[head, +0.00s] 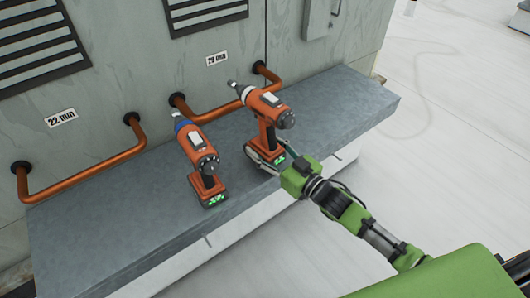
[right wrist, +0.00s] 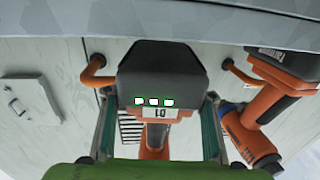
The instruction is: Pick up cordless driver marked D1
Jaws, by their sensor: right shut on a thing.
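An orange and black cordless driver (head: 267,108) with a pale grey nose is upright at the grey ledge, its tip toward the cabinet wall. In the right wrist view its dark battery (right wrist: 160,70) fills the middle, with three green lights and a label reading D1 upside down. My right gripper (head: 266,158) is shut on this battery, with one finger on each side of it in the wrist view (right wrist: 158,105). I cannot tell whether the battery touches the ledge. A second orange driver (head: 196,146) with a blue collar stands to the left. My left gripper is not in view.
Copper pipes (head: 95,162) bend out of the cabinet wall (head: 130,55) behind the drivers, one close to the held driver's nose. The grey ledge (head: 345,100) is clear at its right end and at its left. The pale floor in front is open.

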